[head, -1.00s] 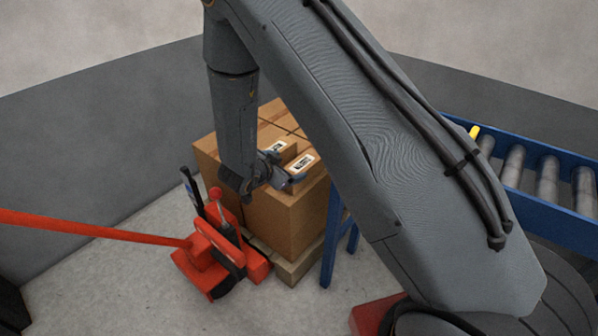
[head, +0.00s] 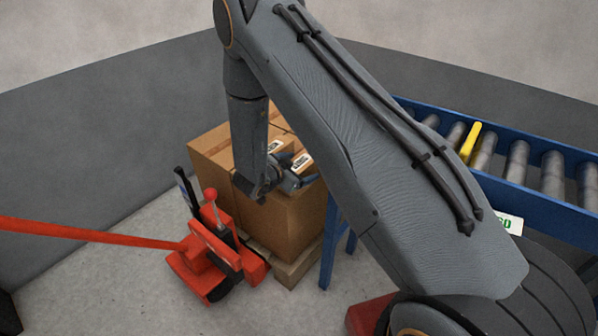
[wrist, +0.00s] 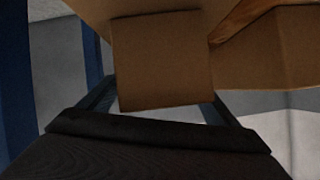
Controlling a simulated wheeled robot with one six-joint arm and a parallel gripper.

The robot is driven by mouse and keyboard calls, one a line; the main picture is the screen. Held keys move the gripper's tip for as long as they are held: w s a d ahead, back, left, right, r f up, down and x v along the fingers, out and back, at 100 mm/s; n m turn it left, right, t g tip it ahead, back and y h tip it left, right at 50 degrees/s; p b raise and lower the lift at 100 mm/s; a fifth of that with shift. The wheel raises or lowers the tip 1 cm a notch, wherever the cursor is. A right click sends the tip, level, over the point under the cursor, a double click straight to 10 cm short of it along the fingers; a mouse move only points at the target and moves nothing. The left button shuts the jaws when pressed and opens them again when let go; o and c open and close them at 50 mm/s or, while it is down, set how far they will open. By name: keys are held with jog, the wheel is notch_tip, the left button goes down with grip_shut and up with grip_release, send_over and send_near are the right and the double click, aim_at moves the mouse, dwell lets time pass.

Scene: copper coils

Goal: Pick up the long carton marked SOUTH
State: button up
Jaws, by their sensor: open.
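Brown cartons (head: 295,225) are stacked on a wooden pallet in the head view. Two white labels with dark print face up on top, one on a near carton (head: 303,160) and one on a carton behind it (head: 272,147). The print is too small to read, so I cannot tell which carton is marked SOUTH. My gripper (head: 297,181) is open and empty at the near top edge of the stack, just below the nearer label. In the wrist view a plain brown carton face (wrist: 160,60) fills the upper middle; whether the jaws touch it is unclear.
A red pallet jack (head: 215,250) stands left of the stack, its long red handle reaching left. A blue roller conveyor (head: 500,160) with a yellow bar (head: 470,143) is at right, its blue leg (head: 333,240) close beside the cartons. Floor at front left is clear.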

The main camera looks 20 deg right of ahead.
jog(key=c, duration=1.5)
